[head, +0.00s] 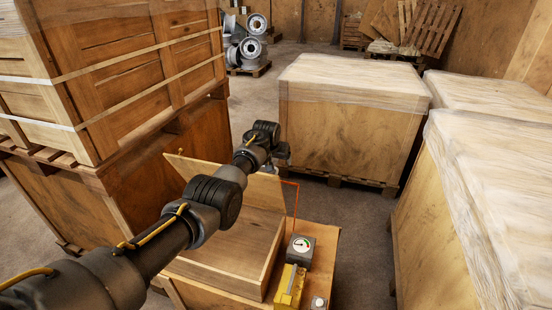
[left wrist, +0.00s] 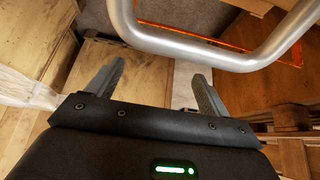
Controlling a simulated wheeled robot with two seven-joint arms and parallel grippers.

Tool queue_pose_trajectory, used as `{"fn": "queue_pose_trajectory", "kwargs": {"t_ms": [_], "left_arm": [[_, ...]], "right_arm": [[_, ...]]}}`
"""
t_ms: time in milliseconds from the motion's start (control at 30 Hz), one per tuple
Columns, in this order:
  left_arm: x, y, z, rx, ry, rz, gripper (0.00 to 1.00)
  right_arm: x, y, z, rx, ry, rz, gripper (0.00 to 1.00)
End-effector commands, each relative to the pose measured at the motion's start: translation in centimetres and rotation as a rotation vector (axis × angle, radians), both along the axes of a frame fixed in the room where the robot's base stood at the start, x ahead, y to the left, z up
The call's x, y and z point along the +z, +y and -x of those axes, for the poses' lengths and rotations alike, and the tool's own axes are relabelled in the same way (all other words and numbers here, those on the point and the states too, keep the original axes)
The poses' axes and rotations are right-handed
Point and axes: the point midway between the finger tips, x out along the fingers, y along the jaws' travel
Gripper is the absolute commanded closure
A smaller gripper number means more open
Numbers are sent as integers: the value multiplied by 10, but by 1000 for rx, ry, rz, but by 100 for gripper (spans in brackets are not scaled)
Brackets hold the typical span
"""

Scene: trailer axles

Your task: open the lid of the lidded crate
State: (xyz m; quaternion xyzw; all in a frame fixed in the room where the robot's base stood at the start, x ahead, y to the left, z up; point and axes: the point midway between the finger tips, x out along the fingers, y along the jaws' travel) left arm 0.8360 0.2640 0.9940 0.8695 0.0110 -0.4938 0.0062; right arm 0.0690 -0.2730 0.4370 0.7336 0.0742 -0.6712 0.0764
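The lidded crate (head: 272,262) is a light wooden box on a wooden stand in the lower middle of the head view. Its lid (head: 265,190) is a plain wooden board, raised and tilted up at the crate's far side. My left arm crosses in front of the crate and hides part of the lid. My left gripper (head: 283,153) is beyond the lid's upper edge, small and partly hidden by its wrist. In the left wrist view the gripper (left wrist: 158,85) has its fingers spread apart, with nothing between them. My right gripper is not in view.
A yellow device (head: 290,286) and a gauge box (head: 300,250) stand right of the crate. A curved silver bar (left wrist: 200,50) crosses beyond the left fingers; its owner is unclear. Wrapped crates (head: 350,125) stand beyond and right, stacked wooden crates (head: 120,75) left. Open floor lies between.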

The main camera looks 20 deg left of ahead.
Motion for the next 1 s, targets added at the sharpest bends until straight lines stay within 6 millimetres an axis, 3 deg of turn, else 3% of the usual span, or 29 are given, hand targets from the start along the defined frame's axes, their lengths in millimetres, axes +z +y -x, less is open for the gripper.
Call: {"fn": "queue_pose_trajectory", "kwargs": {"t_ms": [367, 1000], "left_arm": [[16, 0, 5, 1, -5, -1, 20], [86, -4, 49, -2, 0, -1, 20]], "right_arm": [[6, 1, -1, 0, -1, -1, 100], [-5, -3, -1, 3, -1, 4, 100]]}}
